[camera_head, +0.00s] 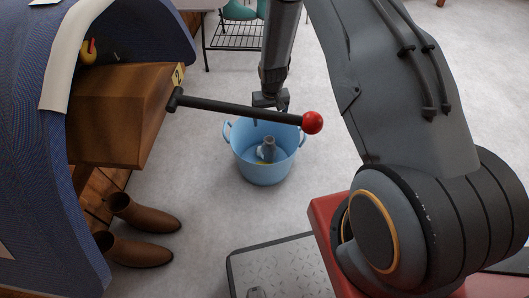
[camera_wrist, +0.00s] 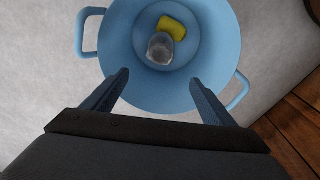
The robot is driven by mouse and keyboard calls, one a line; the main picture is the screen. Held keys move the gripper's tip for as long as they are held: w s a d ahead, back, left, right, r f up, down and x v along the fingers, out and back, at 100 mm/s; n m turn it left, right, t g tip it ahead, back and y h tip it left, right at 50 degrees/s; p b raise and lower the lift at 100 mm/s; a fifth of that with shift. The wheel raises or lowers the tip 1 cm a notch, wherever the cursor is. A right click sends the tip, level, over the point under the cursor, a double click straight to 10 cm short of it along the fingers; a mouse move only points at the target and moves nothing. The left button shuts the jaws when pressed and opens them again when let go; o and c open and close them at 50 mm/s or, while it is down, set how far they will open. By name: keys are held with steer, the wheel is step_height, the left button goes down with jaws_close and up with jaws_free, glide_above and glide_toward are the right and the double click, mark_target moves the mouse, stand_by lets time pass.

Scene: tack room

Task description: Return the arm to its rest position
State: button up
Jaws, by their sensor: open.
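My gripper (camera_head: 270,104) hangs at the end of my arm, above the blue tub, and points down. In the wrist view its two fingers (camera_wrist: 158,82) are spread apart with nothing held between them. The blue two-handled tub (camera_head: 265,174) stands on the floor below; it also shows in the wrist view (camera_wrist: 118,42). Inside it lie a grey bottle-like item (camera_head: 268,148) and a yellow sponge-like block (camera_wrist: 172,27). In the head view a dark bar partly hides the fingertips.
The dark bar with a red ball end (camera_head: 312,122) crosses near my gripper, beside a wooden block (camera_head: 115,120) numbered 2. A blue padded cover (camera_head: 40,170) fills the left. Brown boots (camera_head: 145,215) stand below. A wire rack (camera_head: 235,40) is behind. Floor around the tub is clear.

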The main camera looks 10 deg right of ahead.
steer(key=shift+s+r, duration=0.2)
steer(key=shift+r, duration=1.2)
